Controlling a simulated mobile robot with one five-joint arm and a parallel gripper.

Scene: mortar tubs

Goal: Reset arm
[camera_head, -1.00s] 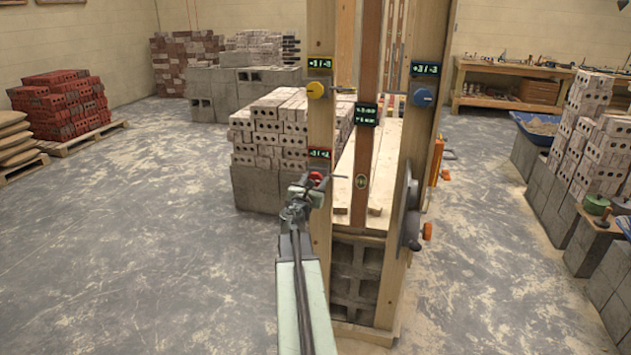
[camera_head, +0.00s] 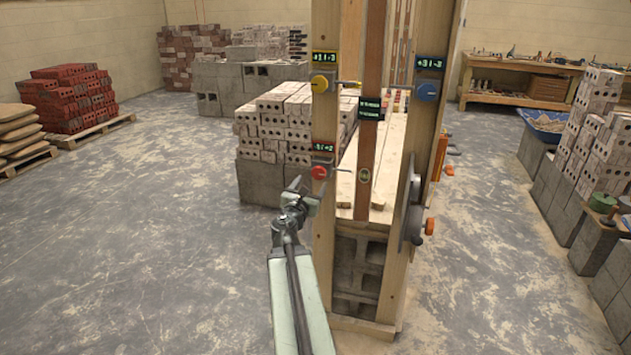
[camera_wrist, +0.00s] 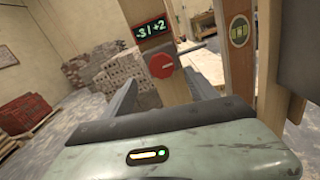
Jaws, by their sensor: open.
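My gripper (camera_head: 307,192) is open and empty in the head view, just left of and below the red knob (camera_head: 320,172) on the left wooden post (camera_head: 325,130). In the wrist view, my gripper's two fingers (camera_wrist: 160,95) stand apart, and the red knob (camera_wrist: 161,66) shows beyond them, apart from them. A small display (camera_wrist: 151,30) reading about -31+2 sits above this knob. My arm reaches up from the bottom centre of the head view.
A yellow knob (camera_head: 320,84) sits higher on the same post, and a blue knob (camera_head: 427,90) on the right post (camera_head: 425,130). A pale brick stack (camera_head: 285,125) stands behind. Red bricks (camera_head: 68,98) lie on a pallet at left. The floor at left is clear.

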